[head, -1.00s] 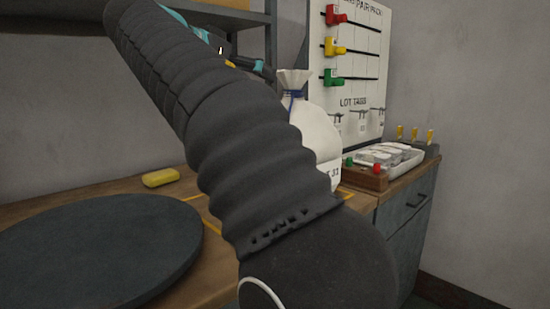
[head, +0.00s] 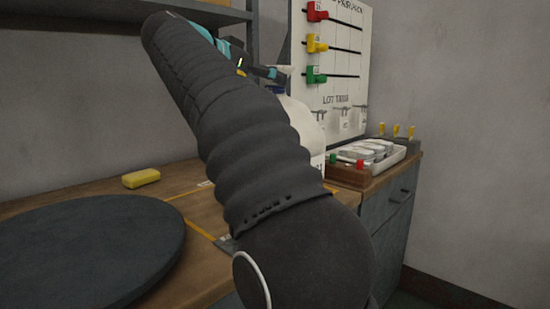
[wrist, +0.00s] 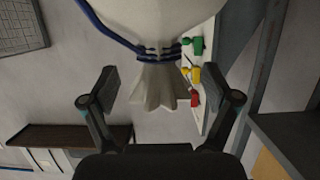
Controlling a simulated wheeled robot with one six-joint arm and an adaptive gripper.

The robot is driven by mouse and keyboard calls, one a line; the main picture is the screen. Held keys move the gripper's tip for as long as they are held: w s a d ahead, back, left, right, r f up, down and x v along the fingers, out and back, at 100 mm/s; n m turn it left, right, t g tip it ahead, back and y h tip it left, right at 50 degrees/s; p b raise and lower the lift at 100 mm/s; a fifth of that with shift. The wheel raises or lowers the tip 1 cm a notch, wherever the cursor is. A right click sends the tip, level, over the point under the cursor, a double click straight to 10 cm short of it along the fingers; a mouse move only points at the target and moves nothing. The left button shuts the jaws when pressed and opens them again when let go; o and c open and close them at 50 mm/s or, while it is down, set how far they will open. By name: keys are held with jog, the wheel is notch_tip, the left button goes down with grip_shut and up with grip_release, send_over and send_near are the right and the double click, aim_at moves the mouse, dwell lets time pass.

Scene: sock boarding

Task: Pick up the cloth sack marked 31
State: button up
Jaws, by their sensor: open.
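The cloth sack (head: 306,118) is white, tied with a blue cord, and stands on the bench behind my arm. My arm hides most of it, and its number cannot be read now. In the wrist view, which shows the scene upside down, the sack (wrist: 150,22) fills the top, with its blue-tied neck and gathered, flared top pointing down. My gripper (wrist: 160,88) is open, with one finger on either side of the flared top and gaps showing on both sides.
A dark round turntable (head: 90,250) and a yellow block (head: 141,178) lie on the bench at left. A board with red, yellow and green sliders (head: 317,46) stands behind the sack. A tray (head: 365,152) and a wooden block with buttons (head: 345,173) sit to the right.

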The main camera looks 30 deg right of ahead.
jog(key=shift+x, duration=1.9)
jog(key=shift+r, duration=0.1)
grip_shut()
